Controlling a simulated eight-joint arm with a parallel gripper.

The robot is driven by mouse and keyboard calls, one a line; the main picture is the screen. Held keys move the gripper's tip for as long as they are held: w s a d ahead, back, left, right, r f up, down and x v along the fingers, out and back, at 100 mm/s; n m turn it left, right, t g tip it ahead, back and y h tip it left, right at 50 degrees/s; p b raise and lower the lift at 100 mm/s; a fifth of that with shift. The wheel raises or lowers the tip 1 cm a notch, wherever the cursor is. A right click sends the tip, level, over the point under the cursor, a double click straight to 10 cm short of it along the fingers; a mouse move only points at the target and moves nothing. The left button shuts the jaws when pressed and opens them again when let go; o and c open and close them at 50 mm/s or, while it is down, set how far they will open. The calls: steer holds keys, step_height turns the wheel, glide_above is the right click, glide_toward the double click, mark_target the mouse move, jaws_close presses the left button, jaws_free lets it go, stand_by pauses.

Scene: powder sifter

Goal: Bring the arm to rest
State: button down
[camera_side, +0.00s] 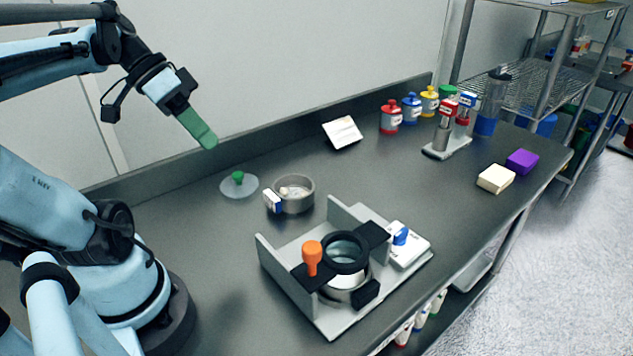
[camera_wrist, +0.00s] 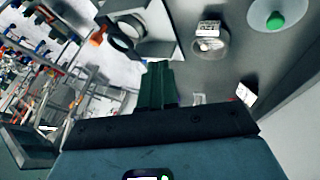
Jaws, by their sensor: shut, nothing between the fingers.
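My gripper (camera_side: 204,138) has green fingers and is raised above the back left of the grey bench (camera_side: 400,180). It is shut and empty, pointing down and to the right. In the wrist view the green fingers (camera_wrist: 158,72) are together at the middle, with nothing held. Below and clear of it on the bench lies a clear lid with a green knob (camera_side: 238,178), which also shows in the wrist view (camera_wrist: 272,22).
A metal bowl (camera_side: 299,194) stands right of the lid. The sifter stand (camera_side: 330,318), with a black ring (camera_side: 346,251) and orange knob (camera_side: 312,257), is nearer the front. Coloured jars (camera_side: 391,118), a purple block (camera_side: 522,161) and a cream block (camera_side: 496,179) are farther right. Air around my gripper is free.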

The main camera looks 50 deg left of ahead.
steer(key=w+d+f+n+t+y, duration=0.1)
steer(key=w+d+f+t+y, duration=0.1)
steer(key=w+d+f+y, duration=0.3)
steer(key=w+d+f, duration=0.1)
steer(key=w+d, duration=0.3)
steer(key=d, duration=0.1)
steer(key=shift+w+f+t+y, duration=0.25)
steer(key=shift+w+t+y, duration=0.05)
steer(key=shift+y, duration=0.1)
steer(key=c, duration=1.8)
jaws_free()
